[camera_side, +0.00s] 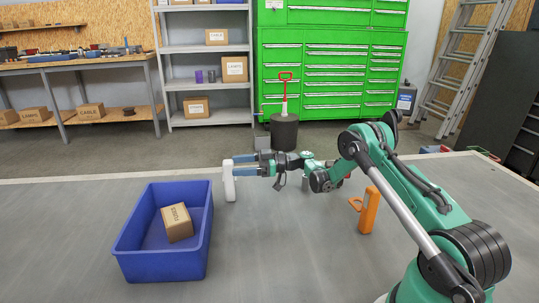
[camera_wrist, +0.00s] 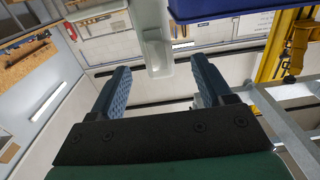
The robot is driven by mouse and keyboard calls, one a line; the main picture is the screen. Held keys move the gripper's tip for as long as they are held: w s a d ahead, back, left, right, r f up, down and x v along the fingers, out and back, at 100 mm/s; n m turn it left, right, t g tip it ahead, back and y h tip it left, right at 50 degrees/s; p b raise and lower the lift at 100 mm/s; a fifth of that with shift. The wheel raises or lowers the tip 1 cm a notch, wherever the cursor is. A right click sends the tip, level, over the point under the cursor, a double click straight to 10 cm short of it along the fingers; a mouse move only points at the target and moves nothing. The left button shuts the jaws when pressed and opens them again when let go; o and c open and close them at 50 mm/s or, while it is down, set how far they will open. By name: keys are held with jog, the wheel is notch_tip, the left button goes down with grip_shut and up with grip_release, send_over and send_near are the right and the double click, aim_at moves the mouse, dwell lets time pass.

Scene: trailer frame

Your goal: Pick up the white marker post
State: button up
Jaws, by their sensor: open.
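The white marker post (camera_side: 230,184) stands upright on the grey table, just behind the blue crate's right side in the side view. My gripper (camera_side: 236,165) is level, with its two blue fingers pointing left at the upper part of the post. In the wrist view, the pale post (camera_wrist: 155,42) shows ahead, centred between the spread fingertips of my gripper (camera_wrist: 160,70). The fingers are open and hold nothing. I cannot tell whether a fingertip touches the post.
A blue crate (camera_side: 125,244) with a small cardboard box (camera_side: 177,223) inside stands close to the post; it also shows in the wrist view (camera_wrist: 218,8). An orange post with a handle (camera_side: 369,211) stands to the right, near my arm. The table's front middle is clear.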

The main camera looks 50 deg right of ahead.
jog(key=x, duration=0.5)
jog(key=shift+a, duration=0.1)
grip_shut()
dwell(1.3)
